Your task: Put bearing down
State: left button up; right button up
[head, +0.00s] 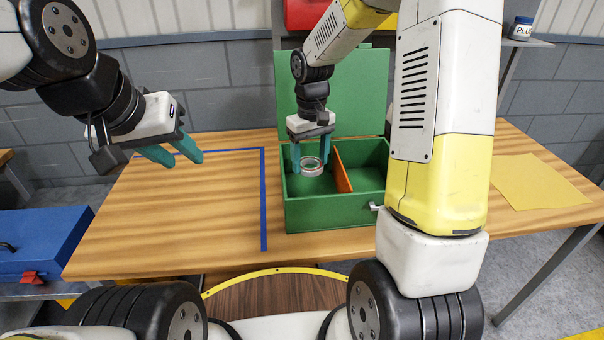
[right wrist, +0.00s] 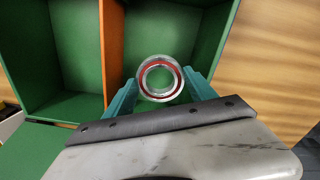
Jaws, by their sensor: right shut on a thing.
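The bearing (head: 311,167) is a metal ring with a reddish inner band, also in the right wrist view (right wrist: 160,91). My right gripper (head: 310,164) points down and is shut on the bearing, one teal finger on each side of it. It holds the bearing over the left compartment of an open green box (head: 330,216). I cannot tell whether the bearing touches the compartment's floor. My left gripper (head: 179,156) is in the air over the left of the table. Its teal fingertips are apart, with nothing between them.
An orange divider (head: 343,171) splits the box. The lid (head: 350,90) stands open at the back. Blue tape (head: 263,200) marks the wooden table (head: 190,210), clear to the left. A yellow sheet (head: 527,181) lies at right. A blue case (head: 40,240) stands at left.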

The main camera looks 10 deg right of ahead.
notch_tip(320, 180, down, 10)
jog(key=shift+r, duration=0.1)
dwell(0.4)
jog(key=o, duration=1.7)
